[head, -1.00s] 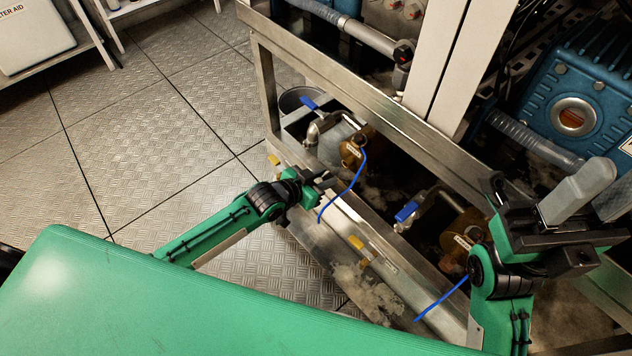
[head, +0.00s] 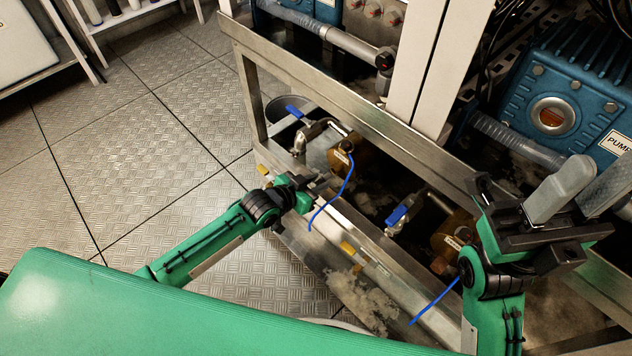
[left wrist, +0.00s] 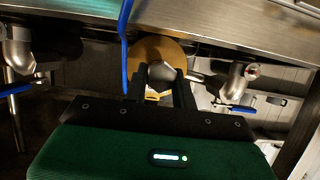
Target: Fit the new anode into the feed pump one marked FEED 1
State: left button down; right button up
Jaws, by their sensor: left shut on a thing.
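Two brass pump bodies sit low in the metal frame, the left one (head: 340,157) and the right one (head: 446,237), each with a small label too blurred to read. My left gripper (head: 318,184) is in front of and below the left pump. In the left wrist view its fingers (left wrist: 161,82) are shut on a small grey rounded piece (left wrist: 160,92), likely the anode, in front of a round brass face (left wrist: 158,52). Whether it touches the brass is unclear. My right gripper (head: 525,225) is by a grey rounded object (head: 562,188); I cannot tell if it holds it.
A blue cable (head: 345,185) hangs by the left pump, close to my left gripper. Blue-handled valves (head: 398,214) and pipes stand beside the pumps. The frame's upper rail (head: 330,105) runs above them. Tiled floor (head: 130,140) is clear on the left.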

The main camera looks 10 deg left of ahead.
aim_at(321, 177)
pick_arm(q)
jog(key=shift+p, duration=0.4)
dwell(0.5)
jog(key=shift+p, duration=0.3)
jog(key=shift+p, duration=0.35)
dwell(0.5)
jog(key=shift+w+d, duration=0.55)
jog(key=shift+w, duration=0.3)
jog(key=shift+w+d, duration=0.55)
jog(key=shift+w, duration=0.25)
dwell(0.3)
jog(key=c, duration=1.1)
grip_release()
jog(key=shift+o, duration=0.2)
